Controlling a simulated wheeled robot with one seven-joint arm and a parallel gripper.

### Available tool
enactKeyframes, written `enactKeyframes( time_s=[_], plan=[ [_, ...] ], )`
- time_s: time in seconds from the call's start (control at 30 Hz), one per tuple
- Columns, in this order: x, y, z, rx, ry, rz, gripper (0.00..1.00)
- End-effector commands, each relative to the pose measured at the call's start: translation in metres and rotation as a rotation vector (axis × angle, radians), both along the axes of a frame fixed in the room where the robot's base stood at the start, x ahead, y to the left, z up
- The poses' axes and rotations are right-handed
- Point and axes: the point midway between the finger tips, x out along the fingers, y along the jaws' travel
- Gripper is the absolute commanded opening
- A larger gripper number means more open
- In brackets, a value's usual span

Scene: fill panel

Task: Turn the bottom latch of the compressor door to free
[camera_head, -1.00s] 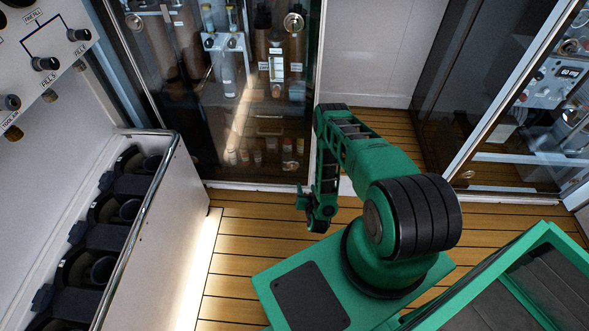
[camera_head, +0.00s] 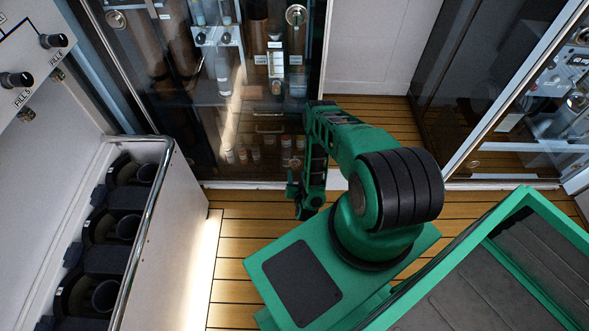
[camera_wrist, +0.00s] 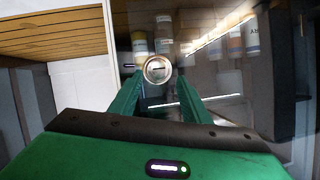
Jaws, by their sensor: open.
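The bottom latch (camera_wrist: 158,69) is a round metal ring with a short bar across its middle, lying roughly level in the wrist view. It sits on the dark glass compressor door (camera_head: 235,110), near its lower right edge in the head view. My gripper (camera_wrist: 159,84) is open, with its two green fingers pointing at the latch, one on each side in the picture. I cannot tell whether the fingertips touch it. In the head view my gripper (camera_head: 303,205) hangs low beside the door, and the arm hides part of this area.
An upper round latch (camera_head: 296,15) is on the same door. Bottles and jars stand behind the glass. A white bench with a metal rail (camera_head: 150,200) is at the left. Another glass door (camera_head: 500,110) is at the right. Wooden floor (camera_head: 235,245) lies between them.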

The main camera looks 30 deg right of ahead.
Motion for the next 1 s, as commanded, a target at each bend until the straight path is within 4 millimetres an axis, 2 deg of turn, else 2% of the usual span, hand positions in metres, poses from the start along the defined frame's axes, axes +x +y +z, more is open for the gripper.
enactKeyframes(
  time_s=[0.2,0.4,0.8,0.97,1.0],
  plan=[
    [0.03,-0.02,-0.014,-0.002,-0.002,-0.007,0.43],
    [0.048,-0.028,-0.022,0.0,0.0,-0.008,0.43],
    [0.053,-0.031,-0.024,0.0,0.002,-0.006,0.43],
    [0.053,-0.03,-0.024,0.0,0.002,-0.006,0.05],
    [0.053,-0.031,-0.024,0.0,0.002,-0.006,0.02]
  ],
)
